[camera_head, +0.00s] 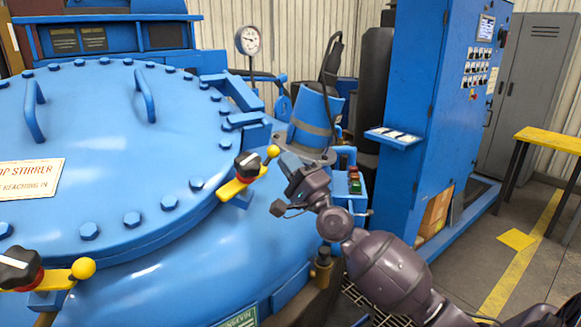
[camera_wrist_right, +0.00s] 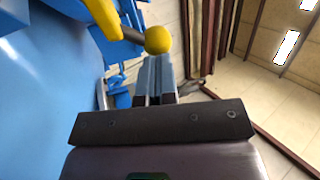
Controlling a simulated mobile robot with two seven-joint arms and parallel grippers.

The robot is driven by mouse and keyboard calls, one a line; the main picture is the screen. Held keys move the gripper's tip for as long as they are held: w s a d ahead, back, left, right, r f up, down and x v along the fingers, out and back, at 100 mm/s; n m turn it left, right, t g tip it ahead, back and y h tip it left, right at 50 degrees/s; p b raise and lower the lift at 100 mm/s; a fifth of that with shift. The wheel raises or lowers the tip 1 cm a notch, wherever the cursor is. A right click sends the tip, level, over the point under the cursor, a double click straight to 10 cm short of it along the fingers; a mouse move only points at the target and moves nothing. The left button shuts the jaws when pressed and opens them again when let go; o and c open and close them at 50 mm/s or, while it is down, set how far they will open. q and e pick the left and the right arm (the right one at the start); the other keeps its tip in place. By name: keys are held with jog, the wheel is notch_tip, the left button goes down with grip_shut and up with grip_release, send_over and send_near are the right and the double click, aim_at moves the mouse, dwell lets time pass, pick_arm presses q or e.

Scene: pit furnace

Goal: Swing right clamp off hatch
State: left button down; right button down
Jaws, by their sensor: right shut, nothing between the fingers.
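The blue hatch (camera_head: 130,150) is a round, bolted lid with two handles. The right clamp (camera_head: 238,183) is a yellow bar with a black knob, at the hatch's right rim. Its yellow ball end (camera_head: 273,151) points up and to the right. In the right wrist view the ball (camera_wrist_right: 158,40) shows just beyond the fingertips, with part of the yellow bar. My right gripper (camera_head: 287,162) is shut and empty, close beside the ball; I cannot tell whether they touch. My left gripper is not in view.
A second yellow clamp (camera_head: 50,275) sits at the hatch's front left. Behind my right gripper stand a blue conical housing (camera_head: 315,115) and a small button box (camera_head: 354,184). A blue control cabinet (camera_head: 450,90) stands to the right. Open floor lies at the far right.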

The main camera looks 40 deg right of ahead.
jog(key=x, duration=0.3)
jog(key=shift+w+d, duration=0.15)
jog(key=shift+w, duration=0.4)
dwell(0.4)
jog(key=shift+w+f, duration=0.1)
jog(key=shift+f, duration=0.05)
